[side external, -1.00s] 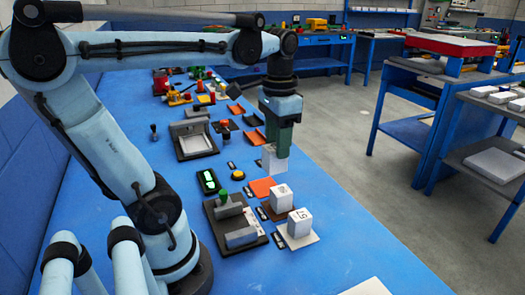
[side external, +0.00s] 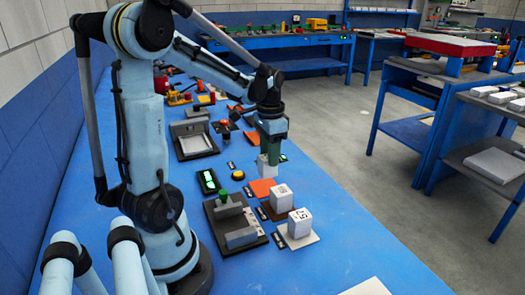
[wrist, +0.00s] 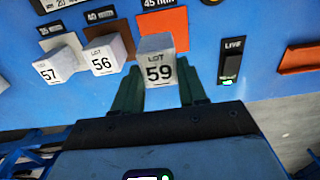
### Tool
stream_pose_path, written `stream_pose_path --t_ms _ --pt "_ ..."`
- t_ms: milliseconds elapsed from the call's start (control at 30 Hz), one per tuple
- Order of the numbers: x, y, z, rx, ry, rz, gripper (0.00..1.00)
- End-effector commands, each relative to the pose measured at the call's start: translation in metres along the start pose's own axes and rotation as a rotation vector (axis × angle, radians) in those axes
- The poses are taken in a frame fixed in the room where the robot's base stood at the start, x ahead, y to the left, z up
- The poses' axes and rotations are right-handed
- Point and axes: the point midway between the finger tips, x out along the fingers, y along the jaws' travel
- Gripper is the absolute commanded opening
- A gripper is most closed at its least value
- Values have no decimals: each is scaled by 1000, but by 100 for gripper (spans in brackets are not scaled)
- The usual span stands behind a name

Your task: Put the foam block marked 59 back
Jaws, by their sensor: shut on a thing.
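My gripper (side external: 268,152) is shut on the white foam block marked LOT 59 (wrist: 158,68), with a green finger on each side of it. The block points down in the side view (side external: 268,169), beside the far edge of the orange pad (side external: 263,187). In the wrist view the block overlaps the near part of the orange pad (wrist: 165,24), by a 45 mm label. I cannot tell whether the block touches the pad or hangs just above it. The orange pad carries no other block.
Block 56 (wrist: 103,57) stands on a brown pad and block 57 (wrist: 58,67) on a pale pad, in a row with the orange one. A LIVE switch plate (wrist: 231,65) is to the right. A grey fixture (side external: 236,226) stands left of the blocks.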

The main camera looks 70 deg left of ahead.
Motion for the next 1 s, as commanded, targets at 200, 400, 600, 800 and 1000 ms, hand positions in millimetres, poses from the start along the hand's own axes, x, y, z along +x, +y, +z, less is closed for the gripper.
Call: stream_pose_path --t_ms 200,400,600,800,1000 --pt "10 -10 1 1 0 0 6" --pt "34 -10 1 0 0 -1 6" --pt "46 -10 1 0 1 -2 6" --pt "46 -10 1 0 1 -2 6" --pt "49 -10 1 -1 1 -2 46"
